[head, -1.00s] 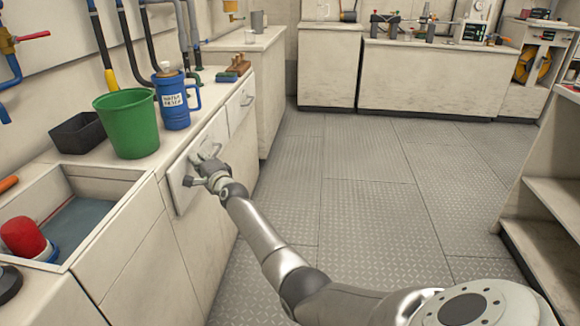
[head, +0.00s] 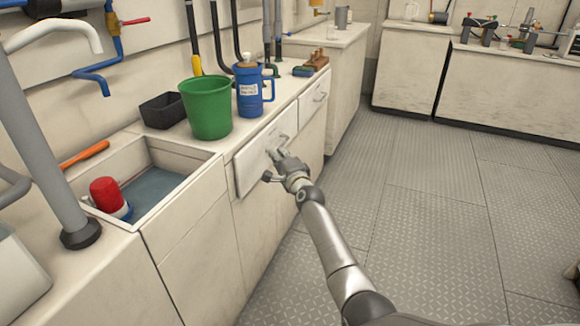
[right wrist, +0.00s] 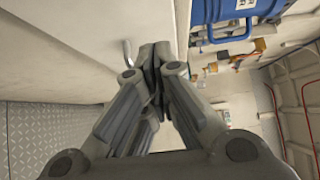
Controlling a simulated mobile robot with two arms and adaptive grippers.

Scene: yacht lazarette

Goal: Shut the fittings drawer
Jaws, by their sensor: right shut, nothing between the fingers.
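The fittings drawer (head: 250,166) is a pale front panel under the counter, right of the sink. Its left edge stands slightly proud of the cabinet, so it looks a little open. My right gripper (head: 280,157) is at the drawer front, by its handle. In the right wrist view the fingers (right wrist: 155,58) are shut together with nothing between them, and the metal handle (right wrist: 127,53) shows just left of the fingertips. Whether the fingers touch the front cannot be told. My left gripper is not in view.
A second closed drawer (head: 314,98) is to the right. On the counter stand a green bucket (head: 207,108), a blue jug (head: 249,90) and a black bin (head: 163,110). A sink (head: 150,222) with a red-topped item (head: 108,196) is left. The metal floor (head: 420,240) is clear.

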